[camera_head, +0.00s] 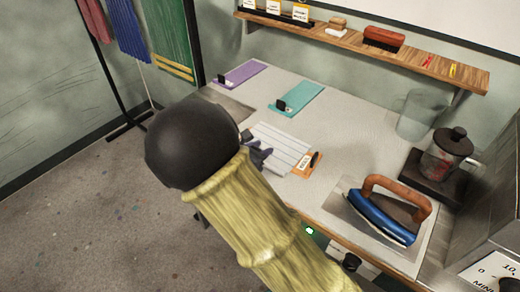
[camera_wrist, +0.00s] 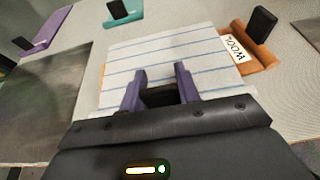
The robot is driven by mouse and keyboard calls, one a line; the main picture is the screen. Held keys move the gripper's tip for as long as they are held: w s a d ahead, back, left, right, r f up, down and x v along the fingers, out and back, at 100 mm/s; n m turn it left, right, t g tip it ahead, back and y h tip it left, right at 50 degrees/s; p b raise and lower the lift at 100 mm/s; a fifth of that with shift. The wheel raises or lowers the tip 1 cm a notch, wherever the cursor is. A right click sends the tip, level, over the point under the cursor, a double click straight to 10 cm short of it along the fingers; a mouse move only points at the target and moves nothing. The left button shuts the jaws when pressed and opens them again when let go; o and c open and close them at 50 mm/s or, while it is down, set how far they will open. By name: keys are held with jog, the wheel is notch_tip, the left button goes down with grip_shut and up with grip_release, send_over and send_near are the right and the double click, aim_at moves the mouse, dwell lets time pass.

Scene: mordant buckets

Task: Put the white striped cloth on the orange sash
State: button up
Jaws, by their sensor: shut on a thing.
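The white striped cloth (camera_head: 277,147) appears flat at the front of the table and also fills the middle of the wrist view (camera_wrist: 165,55). The orange sash (camera_head: 303,169) shows at the cloth's right end, with a black clip and a "WOOL" label; in the wrist view the sash (camera_wrist: 257,60) sticks out past the cloth's right edge. The cloth covers most of the sash. My gripper (camera_wrist: 160,78) is shut on the near edge of the cloth, with its purple fingers over it. Whether the cloth rests on the sash or hangs just above it, I cannot tell.
A teal sash (camera_head: 298,100) and a purple sash (camera_head: 240,74) lie farther back. A blue iron (camera_head: 380,218) stands on a plate at the right. A glass jar (camera_head: 421,115) and a lidded pot (camera_head: 447,155) stand behind it. A wooden shelf (camera_head: 345,40) runs along the wall.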

jog(key=shift+f, duration=0.15)
jog(key=o, duration=1)
jog(key=shift+c, duration=0.2)
jog(key=shift+r, duration=0.3)
jog(key=v, duration=1.2)
jog(key=shift+p, duration=0.35)
jog(key=shift+f, duration=0.15)
